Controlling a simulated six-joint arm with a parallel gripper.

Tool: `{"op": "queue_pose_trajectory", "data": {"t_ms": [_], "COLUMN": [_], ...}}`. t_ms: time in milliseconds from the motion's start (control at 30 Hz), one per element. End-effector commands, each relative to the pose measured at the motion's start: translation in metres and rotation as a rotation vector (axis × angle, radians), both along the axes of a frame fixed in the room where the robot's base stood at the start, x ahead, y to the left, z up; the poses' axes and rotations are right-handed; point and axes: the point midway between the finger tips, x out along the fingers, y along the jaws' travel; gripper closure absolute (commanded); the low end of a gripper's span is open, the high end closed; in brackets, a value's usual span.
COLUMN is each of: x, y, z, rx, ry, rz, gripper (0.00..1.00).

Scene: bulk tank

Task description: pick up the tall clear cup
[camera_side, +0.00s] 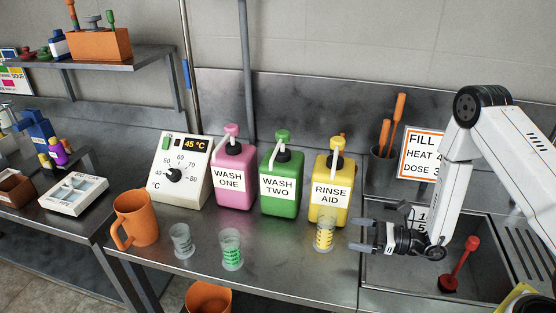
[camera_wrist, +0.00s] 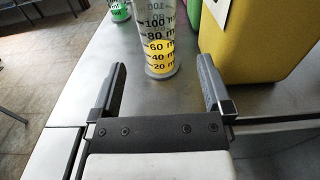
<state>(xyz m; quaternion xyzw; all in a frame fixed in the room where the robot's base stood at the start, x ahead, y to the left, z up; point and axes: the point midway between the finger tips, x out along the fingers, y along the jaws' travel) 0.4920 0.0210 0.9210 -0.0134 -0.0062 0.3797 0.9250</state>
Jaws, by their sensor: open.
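A tall clear cup (camera_side: 324,234) with measuring marks and yellow in its lower part stands upright on the steel counter, in front of the yellow rinse aid jug. It also shows in the wrist view (camera_wrist: 158,40), ahead of and between my fingers, with its top cut off. A clear cup with green marks (camera_side: 231,250) and a smaller clear cup (camera_side: 180,241) stand farther left. My gripper (camera_side: 358,235) is open and empty, just right of the yellow-marked cup, fingers pointing left at it. The fingers (camera_wrist: 162,72) do not appear to touch the cup.
The rinse aid jug (camera_side: 328,190), green wash two jug (camera_side: 282,181) and pink wash one jug (camera_side: 233,177) line the back. An orange mug (camera_side: 135,219) stands left. The sink (camera_side: 400,278) with a red-handled tool (camera_side: 458,267) lies right. The counter's front edge is close to the cups.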

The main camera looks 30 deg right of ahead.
Motion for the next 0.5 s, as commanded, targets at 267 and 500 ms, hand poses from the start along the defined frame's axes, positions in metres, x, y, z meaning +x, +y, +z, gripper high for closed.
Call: {"op": "queue_pose_trajectory", "data": {"t_ms": [267,500], "x": [0.006,0.017], "y": [0.007,0.018], "z": [0.000,0.000], "rx": [-0.002,-0.002], "ry": [-0.001,0.000], "rz": [0.004,0.005], "gripper": [0.00,0.00]}}
